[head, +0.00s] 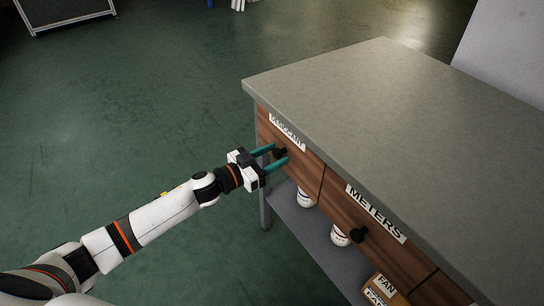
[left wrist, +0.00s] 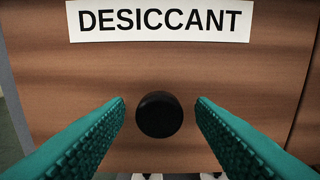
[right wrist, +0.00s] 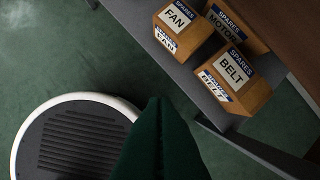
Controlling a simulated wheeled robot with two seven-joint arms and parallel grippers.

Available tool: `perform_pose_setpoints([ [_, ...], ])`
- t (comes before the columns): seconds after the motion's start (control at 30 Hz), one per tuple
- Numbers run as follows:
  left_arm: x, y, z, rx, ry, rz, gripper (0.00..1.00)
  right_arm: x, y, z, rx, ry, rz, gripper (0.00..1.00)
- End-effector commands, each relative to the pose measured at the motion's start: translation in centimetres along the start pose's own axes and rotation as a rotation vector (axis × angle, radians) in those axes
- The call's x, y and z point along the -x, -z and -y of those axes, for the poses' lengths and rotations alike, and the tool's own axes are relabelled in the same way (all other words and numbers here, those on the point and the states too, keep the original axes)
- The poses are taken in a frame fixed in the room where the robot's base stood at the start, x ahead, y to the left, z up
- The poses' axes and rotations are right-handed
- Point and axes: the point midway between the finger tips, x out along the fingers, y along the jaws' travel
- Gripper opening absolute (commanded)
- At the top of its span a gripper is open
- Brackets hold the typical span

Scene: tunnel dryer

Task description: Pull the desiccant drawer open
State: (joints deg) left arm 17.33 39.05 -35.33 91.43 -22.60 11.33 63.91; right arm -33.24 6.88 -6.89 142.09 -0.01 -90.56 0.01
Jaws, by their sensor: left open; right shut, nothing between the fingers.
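The desiccant drawer (head: 305,164) is the leftmost wooden drawer front under the grey worktop, and it looks closed. Its white label reading DESICCANT (left wrist: 160,20) shows large in the left wrist view. Its round black knob (left wrist: 159,114) sits below the label. My left gripper (head: 281,157) is open, with its green fingers on either side of the knob; in the left wrist view (left wrist: 159,112) there is a gap between each finger and the knob. My right gripper (right wrist: 158,105) is shut and empty in the right wrist view, away from the drawer.
The METERS drawer (head: 350,205) with its own black knob adjoins on the right. A lower shelf (head: 318,240) holds white jars (head: 340,236) and boxes marked FAN (right wrist: 178,28), MOTOR and BELT (right wrist: 237,80). The green floor left of the bench is clear.

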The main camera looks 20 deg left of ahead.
Motion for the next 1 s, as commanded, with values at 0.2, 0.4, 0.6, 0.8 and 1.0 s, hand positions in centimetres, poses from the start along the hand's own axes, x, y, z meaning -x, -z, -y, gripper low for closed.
perform_pose_setpoints([
  [0.2,0.0,0.0,0.0,0.0,-0.001,0.0,0.5,0.0,0.0,0.0,0.0,0.0,-0.001,0.0],
  [0.4,0.0,0.0,0.0,0.0,-0.001,0.0,0.19,0.0,0.0,0.0,0.0,0.0,-0.001,0.0],
  [0.6,0.0,0.0,0.0,0.0,-0.001,0.0,0.0,0.0,0.0,0.0,0.0,0.0,0.0,0.0],
  [0.8,0.4,-0.1,0.0,0.0,-0.001,-0.001,0.0,0.2,-0.1,0.0,0.0,0.0,0.0,0.0],
  [1.0,2.5,-0.1,-0.1,0.001,-0.002,-0.004,0.0,-2.6,-0.2,-0.1,0.001,-0.003,-0.017,0.0],
])
